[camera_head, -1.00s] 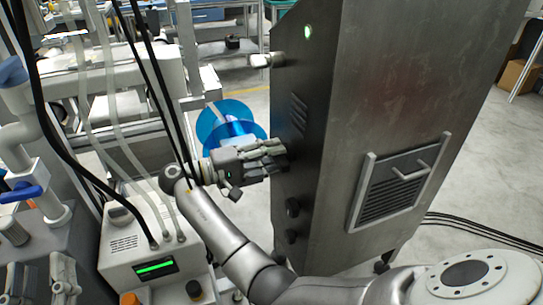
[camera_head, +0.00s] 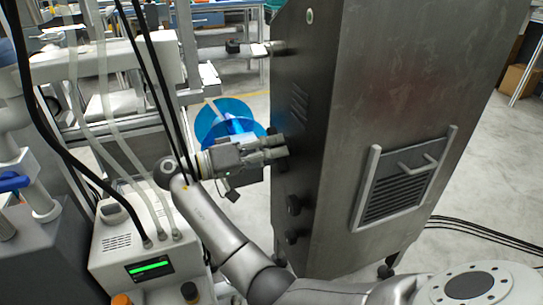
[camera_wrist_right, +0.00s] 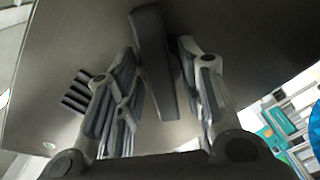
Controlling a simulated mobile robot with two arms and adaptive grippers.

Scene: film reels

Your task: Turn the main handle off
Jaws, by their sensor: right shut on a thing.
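The main handle (camera_wrist_right: 156,62) is a dark grey lever on the front of the tall metal cabinet (camera_head: 425,90). In the wrist view it stands near upright, slightly tilted, between the two fingers of my right gripper (camera_wrist_right: 158,85). In the head view my right gripper (camera_head: 279,147) reaches the cabinet's left-facing panel, its fingers closed around the handle, which is mostly hidden there. A small round indicator (camera_head: 309,16) near the panel's top looks unlit. My left gripper is out of view.
Below my right gripper, dark knobs (camera_head: 293,205) stick out of the panel. A grey lever (camera_head: 250,48) juts out higher up. A blue reel (camera_head: 225,121) stands behind the gripper. A white box with a green display (camera_head: 150,268) and hanging cables are at left.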

